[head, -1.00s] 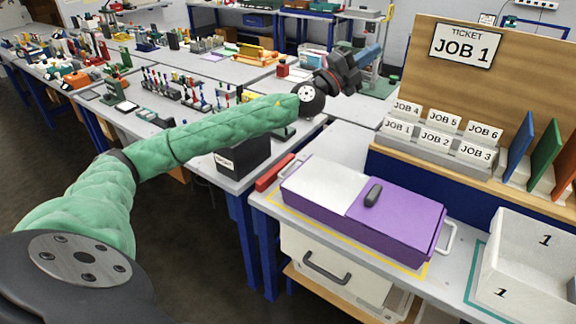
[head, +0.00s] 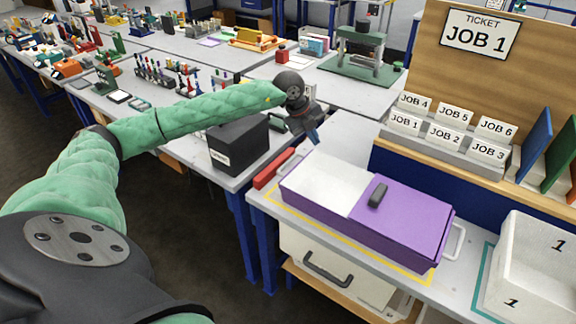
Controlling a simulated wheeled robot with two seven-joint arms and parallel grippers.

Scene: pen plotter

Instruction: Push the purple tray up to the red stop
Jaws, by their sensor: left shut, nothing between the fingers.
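The purple tray (head: 415,222) lies on the grey bench inside a yellow outline. My left gripper (head: 313,137) is above the bench behind the tray's left end, pointing down, shut and empty, apart from the tray. My right gripper is not in view.
A wooden board with job cards (head: 447,134) stands behind the tray. A white bin (head: 528,268) is at the right. A black box (head: 238,144) sits on the neighbouring bench beside my left forearm. Several tools and parts crowd the far benches.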

